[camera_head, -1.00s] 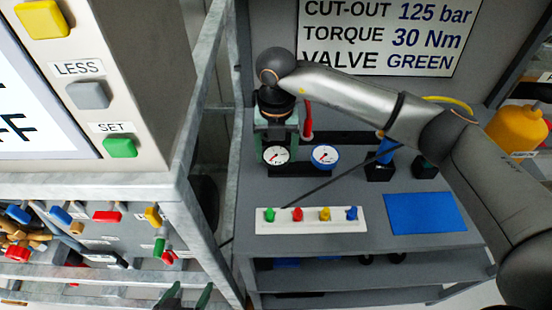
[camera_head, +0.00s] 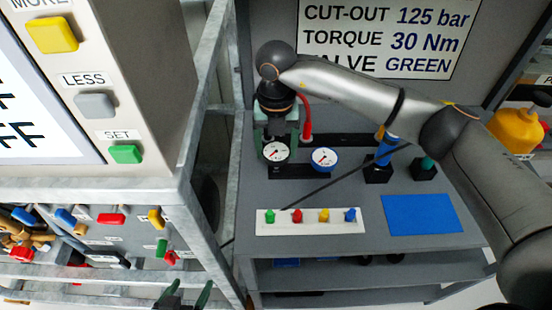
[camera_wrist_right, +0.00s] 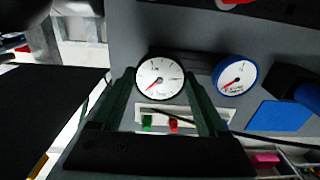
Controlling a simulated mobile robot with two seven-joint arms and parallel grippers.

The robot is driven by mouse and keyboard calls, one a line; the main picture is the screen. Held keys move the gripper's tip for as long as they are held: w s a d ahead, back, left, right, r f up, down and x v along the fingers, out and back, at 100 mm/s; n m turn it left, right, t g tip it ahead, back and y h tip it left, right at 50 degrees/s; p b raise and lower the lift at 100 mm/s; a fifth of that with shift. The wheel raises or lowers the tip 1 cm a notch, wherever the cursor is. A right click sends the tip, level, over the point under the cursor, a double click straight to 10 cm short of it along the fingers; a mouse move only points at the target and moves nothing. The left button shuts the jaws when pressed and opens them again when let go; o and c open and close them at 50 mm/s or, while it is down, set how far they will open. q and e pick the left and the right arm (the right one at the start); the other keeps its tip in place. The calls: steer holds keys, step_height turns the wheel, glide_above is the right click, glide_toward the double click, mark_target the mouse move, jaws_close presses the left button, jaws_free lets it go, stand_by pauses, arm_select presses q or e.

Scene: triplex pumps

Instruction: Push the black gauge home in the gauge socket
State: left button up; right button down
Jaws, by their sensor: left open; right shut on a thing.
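The black gauge (camera_head: 276,151) has a white dial and a black rim, and it stands at the left of a black rack on the bench. In the right wrist view the black gauge (camera_wrist_right: 160,78) sits between the green fingers of my right gripper (camera_wrist_right: 160,74). My right gripper (camera_head: 277,133) is shut on it from behind in the head view. The gauge socket is hidden, so how deep the gauge sits cannot be told. My left gripper (camera_head: 182,294) is open and empty at the bottom edge of the head view.
A blue gauge (camera_head: 324,160) stands close to the right. A white strip with coloured knobs (camera_head: 262,229) and a blue mat (camera_head: 423,214) lie in front. A red hose (camera_head: 306,118) rises behind. Blue (camera_head: 385,150) and green (camera_head: 427,162) handled things stand to the right.

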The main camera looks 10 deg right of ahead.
mark_target(276, 151)
steer(key=shift+r+p, duration=1.1)
steer(key=shift+r, duration=0.85)
